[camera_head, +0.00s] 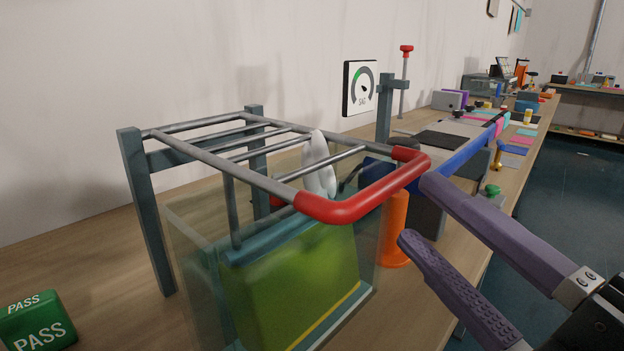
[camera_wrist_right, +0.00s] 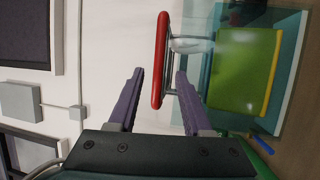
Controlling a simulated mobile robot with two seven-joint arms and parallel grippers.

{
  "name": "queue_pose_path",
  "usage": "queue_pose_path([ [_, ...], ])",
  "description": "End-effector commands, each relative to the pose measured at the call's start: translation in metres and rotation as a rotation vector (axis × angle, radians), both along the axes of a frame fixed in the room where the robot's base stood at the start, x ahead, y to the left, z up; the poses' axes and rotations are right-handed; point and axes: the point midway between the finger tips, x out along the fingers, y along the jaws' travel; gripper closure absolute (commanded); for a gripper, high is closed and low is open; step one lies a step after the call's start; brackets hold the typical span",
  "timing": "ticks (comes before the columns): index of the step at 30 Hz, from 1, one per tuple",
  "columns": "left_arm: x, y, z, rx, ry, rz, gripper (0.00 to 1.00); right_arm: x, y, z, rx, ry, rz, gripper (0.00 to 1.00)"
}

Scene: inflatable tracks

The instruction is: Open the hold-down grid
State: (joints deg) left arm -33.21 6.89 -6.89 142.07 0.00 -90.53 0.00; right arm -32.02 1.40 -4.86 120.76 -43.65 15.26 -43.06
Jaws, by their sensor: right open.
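The hold-down grid (camera_head: 222,163) is a frame of grey bars with a red U-shaped handle (camera_head: 352,206). It lies roughly level on dark grey posts, over a clear tank (camera_head: 187,240) holding a yellow-green block (camera_head: 300,275). My right gripper (camera_head: 412,209) is open at the right end of the handle, its purple fingers pointing at it. In the right wrist view the handle (camera_wrist_right: 160,58) shows between the two fingertips (camera_wrist_right: 159,72). I cannot tell whether it touches either finger. The left gripper is not in view.
A white rounded object (camera_head: 318,165) shows among the grid bars. An orange cylinder (camera_head: 396,232) stands right of the tank, below the handle. A green PASS block (camera_head: 38,320) sits at front left. A dial (camera_head: 360,88) hangs on the wall. The bench behind is cluttered.

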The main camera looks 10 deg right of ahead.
Motion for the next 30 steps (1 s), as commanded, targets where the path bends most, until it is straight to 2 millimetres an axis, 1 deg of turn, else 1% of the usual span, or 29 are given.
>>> queue_pose_path([
  [1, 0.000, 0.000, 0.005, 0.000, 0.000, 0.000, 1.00, 0.007, 0.002, 0.006, 0.000, -0.004, 0.002, 0.50],
  [9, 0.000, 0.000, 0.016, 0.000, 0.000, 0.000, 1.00, 0.054, 0.014, 0.014, 0.001, -0.003, 0.000, 0.50],
  [12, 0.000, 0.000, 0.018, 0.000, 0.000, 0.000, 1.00, 0.068, 0.018, 0.016, 0.002, -0.002, -0.001, 0.50],
  [15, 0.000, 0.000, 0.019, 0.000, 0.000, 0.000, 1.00, 0.077, 0.020, 0.017, 0.003, 0.001, -0.001, 0.50],
  [20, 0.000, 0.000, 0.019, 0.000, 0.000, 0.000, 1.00, 0.084, 0.022, 0.017, 0.003, 0.001, -0.001, 0.50],
  [27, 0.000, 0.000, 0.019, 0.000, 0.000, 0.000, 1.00, 0.085, 0.022, 0.017, 0.003, 0.002, -0.001, 0.50],
  [30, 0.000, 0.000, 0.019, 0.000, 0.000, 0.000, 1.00, 0.085, 0.022, 0.017, 0.003, 0.002, -0.001, 0.62],
])
